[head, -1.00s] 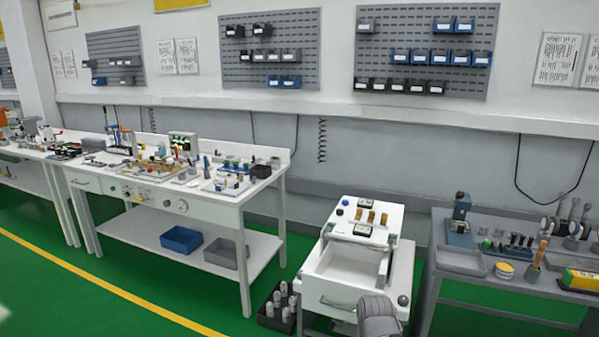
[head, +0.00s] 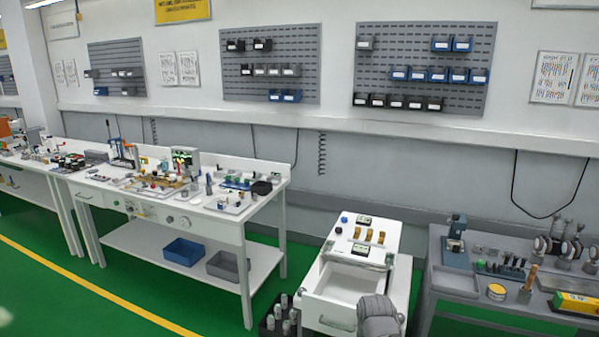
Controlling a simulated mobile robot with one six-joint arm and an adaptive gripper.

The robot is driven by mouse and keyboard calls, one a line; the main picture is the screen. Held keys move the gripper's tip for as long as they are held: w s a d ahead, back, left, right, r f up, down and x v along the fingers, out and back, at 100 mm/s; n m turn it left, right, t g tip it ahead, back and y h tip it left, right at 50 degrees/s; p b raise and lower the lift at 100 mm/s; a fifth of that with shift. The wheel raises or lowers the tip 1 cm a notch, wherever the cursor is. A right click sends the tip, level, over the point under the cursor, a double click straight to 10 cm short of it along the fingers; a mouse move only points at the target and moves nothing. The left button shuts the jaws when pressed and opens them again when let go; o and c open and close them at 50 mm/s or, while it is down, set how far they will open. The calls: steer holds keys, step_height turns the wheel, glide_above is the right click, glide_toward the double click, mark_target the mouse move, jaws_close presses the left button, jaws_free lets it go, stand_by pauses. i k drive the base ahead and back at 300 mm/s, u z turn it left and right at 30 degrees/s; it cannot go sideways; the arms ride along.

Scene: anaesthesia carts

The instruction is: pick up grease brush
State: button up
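A brush-like thing with a wooden handle (head: 532,275) stands upright, slightly tilted, in a small grey cup (head: 524,296) on the grey bench at the right. It looks like the grease brush; its bristles are hidden in the cup. A yellow round tin (head: 496,291) is just left of the cup. My gripper's fingers are not in view. Only a grey rounded part, seemingly of my arm, shows at the bottom edge, in front of the white cart and well left of the brush.
The grey bench (head: 455,283) also holds a blue-grey press (head: 455,233), small dark parts and a yellow-green box (head: 575,303). The white cart (head: 315,281) has an open, empty-looking drawer. A black crate with bottles stands beside it. Green floor is free at the left front.

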mark_target(533, 270)
steer(key=k, duration=1.3)
steer(key=z, duration=0.05)
steer(key=i, duration=0.8)
steer(key=z, duration=0.7)
steer(key=i, duration=0.85)
steer(key=z, duration=0.5)
